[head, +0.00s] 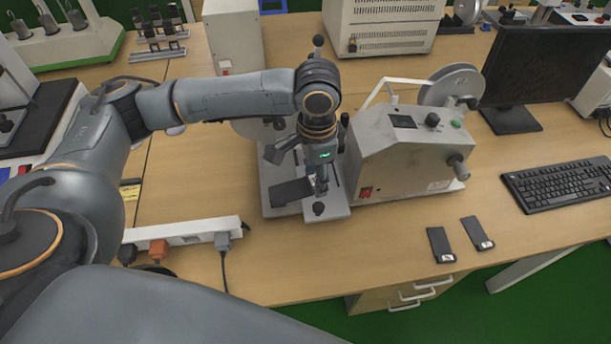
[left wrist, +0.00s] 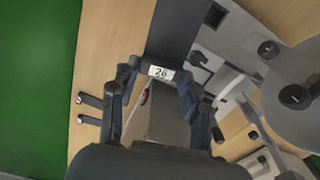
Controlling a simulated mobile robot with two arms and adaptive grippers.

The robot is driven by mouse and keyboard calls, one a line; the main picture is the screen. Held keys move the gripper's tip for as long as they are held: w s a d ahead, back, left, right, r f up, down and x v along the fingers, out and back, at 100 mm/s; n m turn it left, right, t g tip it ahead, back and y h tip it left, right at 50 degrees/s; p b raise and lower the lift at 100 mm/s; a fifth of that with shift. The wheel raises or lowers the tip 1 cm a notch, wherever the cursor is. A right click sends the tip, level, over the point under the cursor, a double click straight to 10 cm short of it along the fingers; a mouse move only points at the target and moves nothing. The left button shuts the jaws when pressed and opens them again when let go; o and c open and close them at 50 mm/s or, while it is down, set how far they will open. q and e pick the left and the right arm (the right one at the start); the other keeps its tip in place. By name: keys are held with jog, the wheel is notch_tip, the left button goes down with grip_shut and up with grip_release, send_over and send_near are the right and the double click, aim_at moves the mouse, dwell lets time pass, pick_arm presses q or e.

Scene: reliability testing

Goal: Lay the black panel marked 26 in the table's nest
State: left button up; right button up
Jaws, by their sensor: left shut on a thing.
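The black panel marked 26 shows in the left wrist view (left wrist: 175,35), with its white label between the fingertips. My left gripper (head: 318,188) is shut on the labelled end of this panel; its fingers also show in the left wrist view (left wrist: 160,76). In the head view the dark panel (head: 290,192) reaches left from the fingers, over the grey table (head: 335,208) of the test machine. I cannot tell whether the panel touches the table. The nest is not clearly visible, hidden by panel and gripper. My right gripper is not in view.
The grey machine body (head: 395,155) with its reel stands just right of the gripper. Two more black panels (head: 440,244) (head: 478,233) lie near the desk's front edge. A white power strip (head: 185,234) lies at the left. A keyboard (head: 560,183) and a monitor (head: 548,70) stand right.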

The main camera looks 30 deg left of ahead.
pick_arm(q)
jog(key=w+f+m+p, duration=0.2)
jog(key=m, duration=0.4)
jog(key=w+f+m+p, duration=0.2)
jog(key=w+m, duration=0.1)
jog(key=m, duration=0.4)
jog(key=w+f+m+p, duration=0.2)
jog(key=f+m, duration=0.1)
jog(key=m, duration=0.3)
jog(key=shift+w+d, duration=0.15)
jog(key=shift+d, duration=0.25)
jog(key=shift+f+m+b, duration=0.3)
jog(key=shift+f+m, duration=0.1)
notch_tip(320, 180, down, 3)
jog(key=b, duration=0.3)
jog(key=shift+f+b, duration=0.1)
jog(key=shift+b, duration=0.25)
jog(key=shift+p, duration=0.45)
jog(key=shift+f, duration=0.1)
